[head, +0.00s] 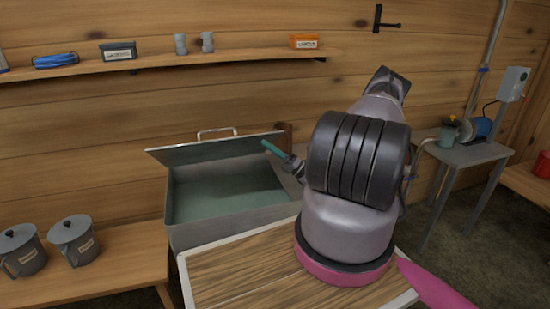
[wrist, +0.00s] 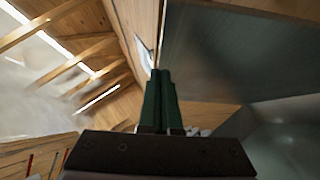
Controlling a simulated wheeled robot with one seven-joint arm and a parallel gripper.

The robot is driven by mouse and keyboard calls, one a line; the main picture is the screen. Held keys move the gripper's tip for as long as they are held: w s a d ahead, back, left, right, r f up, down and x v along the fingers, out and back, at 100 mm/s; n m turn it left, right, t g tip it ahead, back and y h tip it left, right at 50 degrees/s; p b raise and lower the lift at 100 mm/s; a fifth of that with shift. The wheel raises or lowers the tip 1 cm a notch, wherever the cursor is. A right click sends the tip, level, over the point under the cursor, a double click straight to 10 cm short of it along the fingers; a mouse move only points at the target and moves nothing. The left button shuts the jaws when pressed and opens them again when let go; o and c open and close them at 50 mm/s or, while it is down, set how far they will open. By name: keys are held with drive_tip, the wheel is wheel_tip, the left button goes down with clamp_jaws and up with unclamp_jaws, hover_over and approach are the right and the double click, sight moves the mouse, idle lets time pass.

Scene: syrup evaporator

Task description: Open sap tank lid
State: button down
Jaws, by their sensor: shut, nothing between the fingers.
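The sap tank (head: 240,215) is a grey metal box left of my arm, with pale greenish walls inside. Its lid (head: 210,151) is raised and tilted back, so the tank's inside shows. A metal handle (head: 216,131) stands on the lid's far side. My gripper (head: 267,145) has green fingers, shut and empty, at the right end of the lid near its edge. In the wrist view the closed fingers (wrist: 160,85) point up beside the lid's grey underside (wrist: 215,55). I cannot tell whether the fingertips touch the lid.
A wooden board with a pale frame (head: 230,280) lies in front of the tank. Two lidded grey pots (head: 75,240) stand on a bench at left. A wall shelf (head: 150,66) runs above. A grey table (head: 470,153) with a pump (head: 478,129) stands at right.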

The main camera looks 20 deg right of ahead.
drive_tip(key=shift+w+r, duration=0.4)
drive_tip(key=shift+r, duration=0.1)
drive_tip(key=w+r+m+h, duration=0.1)
drive_tip(key=w+r, duration=0.1)
drive_tip(key=w+r+m+h, duration=0.1)
drive_tip(key=w+r, duration=0.2)
drive_tip(key=w+d+r+m, duration=0.1)
drive_tip(key=w+r, duration=0.1)
drive_tip(key=r, duration=0.1)
drive_tip(key=shift+w+r+m+t+h, duration=0.1)
drive_tip(key=shift+w+m+t+h, duration=0.05)
drive_tip(key=shift+m+t+h, duration=0.2)
drive_tip(key=w+d+r, duration=0.1)
drive_tip(key=w+r, duration=0.4)
drive_tip(key=w, duration=0.2)
drive_tip(key=shift+w, duration=0.2)
drive_tip(key=shift+f, duration=0.1)
